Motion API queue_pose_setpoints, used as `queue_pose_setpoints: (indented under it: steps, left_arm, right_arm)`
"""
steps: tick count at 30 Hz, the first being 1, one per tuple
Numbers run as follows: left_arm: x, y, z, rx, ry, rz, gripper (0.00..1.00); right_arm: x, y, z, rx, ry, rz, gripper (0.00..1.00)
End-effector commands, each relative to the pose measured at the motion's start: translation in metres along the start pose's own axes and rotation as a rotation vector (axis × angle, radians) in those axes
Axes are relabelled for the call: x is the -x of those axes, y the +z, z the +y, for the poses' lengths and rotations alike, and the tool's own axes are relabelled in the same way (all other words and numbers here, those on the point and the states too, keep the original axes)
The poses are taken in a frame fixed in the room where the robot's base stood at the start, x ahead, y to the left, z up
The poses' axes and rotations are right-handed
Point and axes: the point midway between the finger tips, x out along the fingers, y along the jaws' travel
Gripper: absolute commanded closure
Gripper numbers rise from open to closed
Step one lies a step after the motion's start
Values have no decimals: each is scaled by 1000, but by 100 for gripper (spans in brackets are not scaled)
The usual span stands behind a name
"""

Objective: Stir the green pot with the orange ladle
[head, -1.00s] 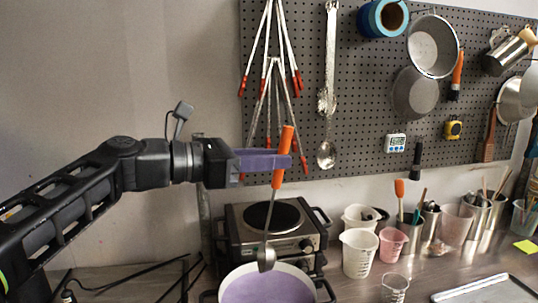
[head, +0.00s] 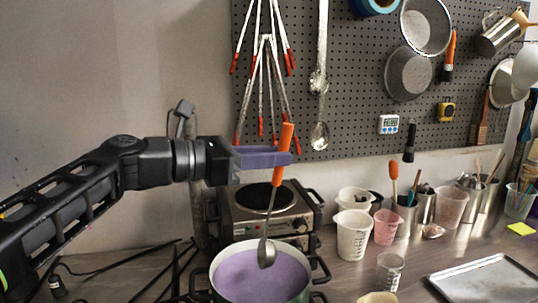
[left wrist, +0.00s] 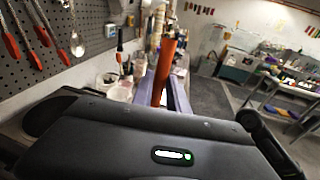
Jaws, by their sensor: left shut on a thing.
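My left gripper (head: 283,159) is shut on the orange handle of the ladle (head: 284,140), which also shows in the left wrist view (left wrist: 166,65). The ladle hangs down, slightly tilted, and its metal bowl (head: 266,253) appears in front of the purple contents of the pot, over its opening. The pot (head: 222,250) has a pale rim, dark side handles and purple liquid inside. Its outside shows dark green low in the head view. Whether the bowl touches the liquid is hard to tell. My right gripper is not in view.
A hot plate (head: 268,222) stands behind the pot. White measuring cups (head: 353,235), a pink cup (head: 387,227) and tool holders stand to the right. A metal tray (head: 485,280) lies at the right. A pegboard (head: 350,110) with tongs and pans is behind.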

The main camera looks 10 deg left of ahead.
Motion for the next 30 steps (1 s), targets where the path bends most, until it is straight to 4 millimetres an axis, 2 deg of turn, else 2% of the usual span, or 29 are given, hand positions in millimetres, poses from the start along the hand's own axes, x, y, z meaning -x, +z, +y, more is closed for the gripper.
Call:
queue_pose_setpoints:
  steps: [3, 18, 30]
  left_arm:
    - [1, -17, 0, 0, 1, 0, 100]
    - [6, -67, 0, -1, 0, 0, 100]
    - [7, -75, 0, -1, 0, -1, 100]
  right_arm:
    - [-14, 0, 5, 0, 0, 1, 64]
    - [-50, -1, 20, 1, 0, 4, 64]
    - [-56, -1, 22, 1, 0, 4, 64]
